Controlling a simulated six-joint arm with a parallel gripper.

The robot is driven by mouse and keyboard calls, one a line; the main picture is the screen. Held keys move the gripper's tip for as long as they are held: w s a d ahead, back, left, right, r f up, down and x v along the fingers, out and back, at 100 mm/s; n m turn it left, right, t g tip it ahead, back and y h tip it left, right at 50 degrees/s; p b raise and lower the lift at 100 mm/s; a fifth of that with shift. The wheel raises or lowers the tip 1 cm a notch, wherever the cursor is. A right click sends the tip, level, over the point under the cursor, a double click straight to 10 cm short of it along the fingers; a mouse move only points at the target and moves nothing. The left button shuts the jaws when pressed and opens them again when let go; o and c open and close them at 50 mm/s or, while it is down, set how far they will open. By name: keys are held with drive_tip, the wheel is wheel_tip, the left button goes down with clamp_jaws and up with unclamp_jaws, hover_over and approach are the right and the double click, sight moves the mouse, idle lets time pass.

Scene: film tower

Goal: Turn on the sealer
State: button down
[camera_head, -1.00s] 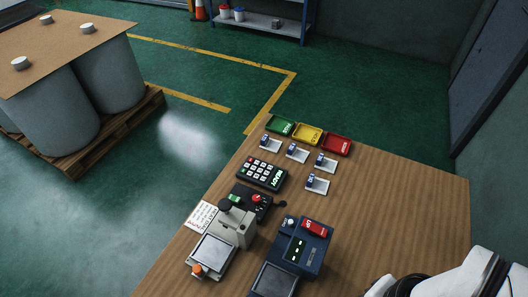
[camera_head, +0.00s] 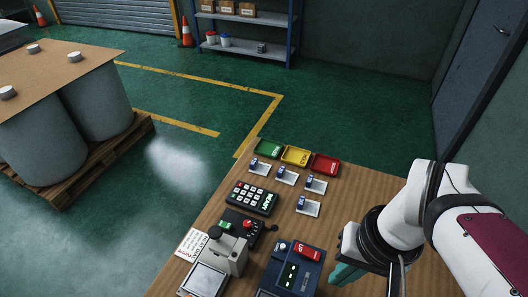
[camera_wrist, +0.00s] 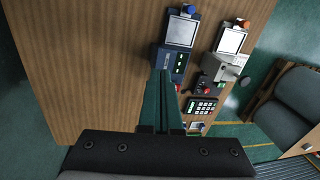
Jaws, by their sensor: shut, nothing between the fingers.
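No label naming the sealer is readable. A dark blue machine (camera_head: 284,258) on the table has a red switch (camera_head: 307,251) and a green-lit display (camera_head: 289,276). A grey machine (camera_head: 229,257) with a black knob stands left of it. Behind them is a black control box (camera_head: 238,226) with a green light and a red knob. My gripper (camera_head: 338,278), with teal fingers, is right of the blue machine, apart from it in the head view. In the wrist view my shut, empty gripper (camera_wrist: 164,74) overlaps the blue machine (camera_wrist: 174,57); contact cannot be told.
A keypad (camera_head: 250,197) with a lit panel lies behind the box. Several small blue items on white cards lie farther back. Green (camera_head: 269,148), yellow (camera_head: 296,156) and red (camera_head: 325,165) trays line the far edge. The table's right side is bare wood.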

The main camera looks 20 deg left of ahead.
drive_tip(key=w+a+f+n, duration=0.1)
drive_tip(key=w+a+n, duration=0.8)
drive_tip(key=a, duration=0.3)
drive_tip(key=n, duration=0.8)
hover_over(228, 225)
drive_tip(key=d, duration=0.2)
wheel_tip(228, 225, down, 5)
drive_tip(key=shift+d+f+y, duration=0.1)
drive_tip(key=shift+d+y, duration=0.05)
drive_tip(key=shift+y, duration=0.25)
drive_tip(key=x, duration=0.8)
drive_tip(key=d+x, duration=0.1)
drive_tip(key=x, duration=0.4)
drive_tip(key=shift+d, duration=0.1)
drive_tip(key=shift+f, duration=0.5)
drive_tip(key=shift+d+f, duration=0.1)
